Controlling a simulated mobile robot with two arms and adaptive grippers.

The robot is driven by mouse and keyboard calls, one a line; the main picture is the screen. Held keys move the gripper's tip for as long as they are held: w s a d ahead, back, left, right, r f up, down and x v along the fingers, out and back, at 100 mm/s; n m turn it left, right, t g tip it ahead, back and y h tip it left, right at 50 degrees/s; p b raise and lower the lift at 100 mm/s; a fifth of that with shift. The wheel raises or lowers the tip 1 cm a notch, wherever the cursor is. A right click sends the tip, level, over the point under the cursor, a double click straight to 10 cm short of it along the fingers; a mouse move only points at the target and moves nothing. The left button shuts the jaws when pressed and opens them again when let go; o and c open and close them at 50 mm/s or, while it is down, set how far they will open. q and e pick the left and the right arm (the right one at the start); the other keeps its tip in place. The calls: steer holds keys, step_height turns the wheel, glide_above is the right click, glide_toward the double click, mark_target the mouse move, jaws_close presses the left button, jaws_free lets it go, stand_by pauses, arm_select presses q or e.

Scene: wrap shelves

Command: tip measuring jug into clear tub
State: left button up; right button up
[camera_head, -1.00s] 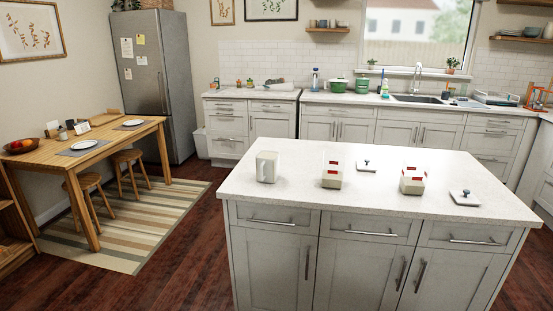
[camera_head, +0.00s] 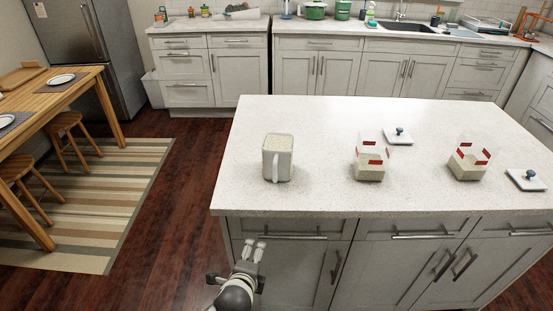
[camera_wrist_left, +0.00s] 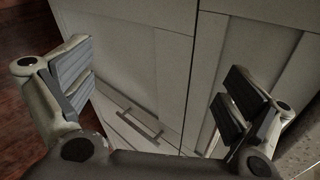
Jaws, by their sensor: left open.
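The measuring jug (camera_head: 277,158) stands upright at the left of the white island top, its handle towards me. Pale contents show at its top. One clear tub (camera_head: 370,160) with red clips stands right of the jug; a second clear tub (camera_head: 468,160) stands further right. Both have pale stuff in the lower part and no lid on. My left gripper (camera_head: 259,246) is low in front of the island's front edge, below the jug and away from it. In the left wrist view the gripper (camera_wrist_left: 158,98) is open and empty, facing the cabinet fronts. My right gripper is out of view.
Two square white lids with dark blue knobs lie on the island (camera_head: 320,112): one lid (camera_head: 396,140) behind the nearer tub, another lid (camera_head: 521,181) at the right. The countertop around the jug is clear. Cabinet handles (camera_head: 279,237) stick out of the island's front.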

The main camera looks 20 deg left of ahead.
arm_select(q)
steer(key=w+r+m+t, duration=0.1)
steer(key=r, duration=0.4)
steer(key=w+r+m+t, duration=0.1)
steer(key=r+m, duration=0.1)
steer(key=r, duration=0.4)
steer(key=w+r+m+t+y, duration=0.1)
steer(key=r+m, duration=0.1)
steer(key=r, duration=0.3)
steer(key=shift+w+r, duration=0.15)
steer(key=shift+r, duration=0.1)
steer(key=m+t, duration=0.5)
steer(key=m, duration=0.6)
glide_toward(277, 153)
steer(key=w+r, duration=0.1)
steer(key=w, duration=0.3)
steer(key=w+a, duration=0.1)
steer(key=w, duration=0.2)
steer(key=shift+w+a+p, duration=0.1)
steer(key=shift+a+p, duration=0.1)
steer(key=shift+p, duration=0.15)
steer(key=w, duration=0.3)
steer(key=w+f, duration=0.1)
steer(key=shift+w+a, duration=0.4)
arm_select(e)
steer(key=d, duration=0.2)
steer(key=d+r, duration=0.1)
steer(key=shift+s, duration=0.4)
